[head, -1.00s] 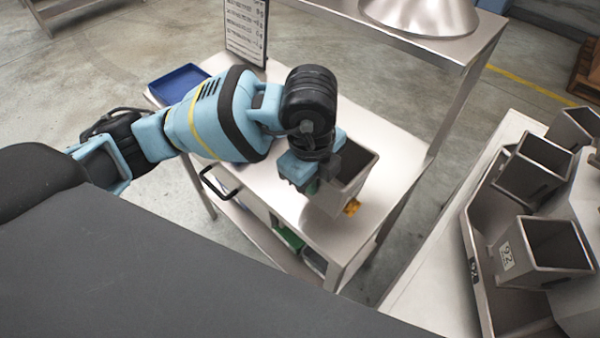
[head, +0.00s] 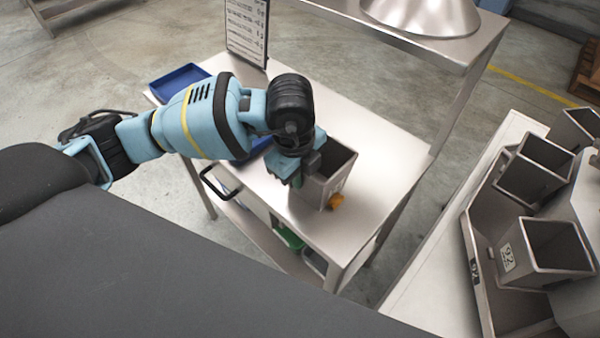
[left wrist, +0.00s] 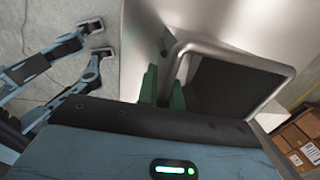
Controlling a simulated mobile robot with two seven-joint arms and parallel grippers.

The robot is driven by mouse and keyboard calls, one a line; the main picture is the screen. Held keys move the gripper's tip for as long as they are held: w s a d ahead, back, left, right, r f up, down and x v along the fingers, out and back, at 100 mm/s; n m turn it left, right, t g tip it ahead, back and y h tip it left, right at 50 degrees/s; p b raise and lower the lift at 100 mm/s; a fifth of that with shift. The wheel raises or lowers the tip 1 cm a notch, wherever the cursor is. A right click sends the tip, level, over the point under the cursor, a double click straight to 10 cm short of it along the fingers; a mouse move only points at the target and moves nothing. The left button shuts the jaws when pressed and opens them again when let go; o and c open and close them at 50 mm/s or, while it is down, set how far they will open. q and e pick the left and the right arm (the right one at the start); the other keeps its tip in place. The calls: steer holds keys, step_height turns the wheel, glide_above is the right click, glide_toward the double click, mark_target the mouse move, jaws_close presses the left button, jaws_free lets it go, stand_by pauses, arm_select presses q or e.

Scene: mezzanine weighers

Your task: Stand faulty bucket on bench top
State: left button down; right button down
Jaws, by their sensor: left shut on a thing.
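The grey metal bucket (head: 341,180) has a square open mouth and an orange tag (head: 336,201) low on its side. It is roughly upright at the steel bench top (head: 390,150); I cannot tell whether its base touches the surface. My left gripper (head: 297,182) is shut on the bucket's left side. In the left wrist view, the green fingers (left wrist: 163,88) are at the wall beside the bucket's rim (left wrist: 230,51). The gripper and arm hide part of the bucket's left side.
A blue tray (head: 180,82) and an upright printed board (head: 247,30) stand toward the bench's back left. A steel shelf (head: 455,45) with a cone is above the back. Right of the bench, a weigher holds several similar buckets (head: 545,250). The bench's right part is clear.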

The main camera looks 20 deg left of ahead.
arm_select(q)
steer(key=c, duration=2)
jaws_free()
steer(key=o, duration=0.5)
steer(key=shift+c, duration=0.2)
